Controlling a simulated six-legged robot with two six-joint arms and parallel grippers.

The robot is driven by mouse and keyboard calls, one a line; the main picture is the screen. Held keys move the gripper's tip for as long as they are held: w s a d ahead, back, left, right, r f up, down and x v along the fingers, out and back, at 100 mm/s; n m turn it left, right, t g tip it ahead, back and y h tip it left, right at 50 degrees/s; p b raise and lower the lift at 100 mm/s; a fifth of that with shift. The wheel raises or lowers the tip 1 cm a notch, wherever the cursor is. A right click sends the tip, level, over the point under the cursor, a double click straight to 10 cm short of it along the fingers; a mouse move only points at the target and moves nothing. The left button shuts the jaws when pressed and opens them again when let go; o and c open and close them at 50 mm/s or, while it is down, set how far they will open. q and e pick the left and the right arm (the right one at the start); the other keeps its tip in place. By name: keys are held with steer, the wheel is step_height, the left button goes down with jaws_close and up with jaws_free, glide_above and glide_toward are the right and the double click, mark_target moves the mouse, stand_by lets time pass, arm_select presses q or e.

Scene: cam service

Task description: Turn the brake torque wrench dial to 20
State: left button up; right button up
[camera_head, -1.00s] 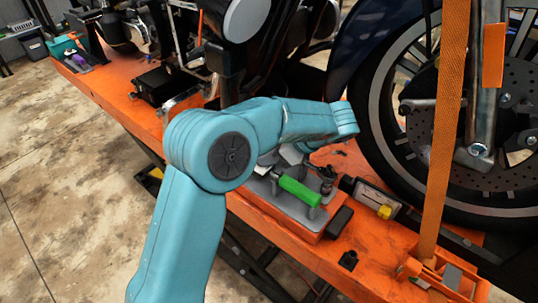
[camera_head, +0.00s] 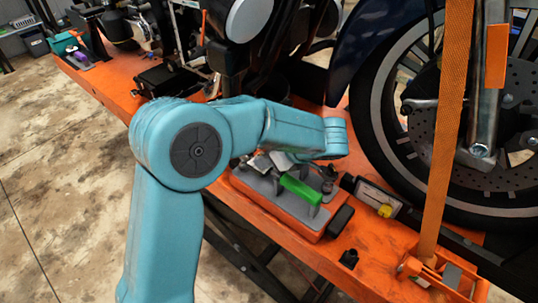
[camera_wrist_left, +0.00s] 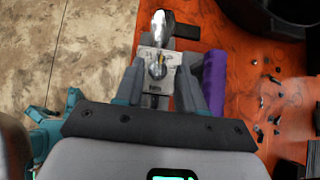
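A tool with a green handle (camera_head: 300,190) lies on a grey holder on an orange block (camera_head: 268,210) on the lift. My left gripper (camera_head: 268,163) is at the left end of this holder, partly hidden by my forearm. In the left wrist view, my left gripper (camera_wrist_left: 160,75) has its fingers apart around a shiny metal part (camera_wrist_left: 158,62) with a pale marked plate (camera_wrist_left: 155,85). I cannot tell whether the fingers touch it. A purple handle (camera_wrist_left: 215,82) lies beside the right finger. I cannot read any dial number. My right gripper is not in view.
A small device with a yellow knob (camera_head: 385,211) lies right of the block. A black block (camera_head: 340,221) sits at the holder's right end. The motorcycle wheel (camera_head: 400,150) and an orange strap (camera_head: 447,130) stand to the right. The orange lift edge is in front.

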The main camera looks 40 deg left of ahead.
arm_select(q)
steer(key=v, duration=1.6)
steer(key=shift+r+p, duration=0.15)
steer(key=shift+p, duration=0.25)
steer(key=shift+w+d, duration=0.1)
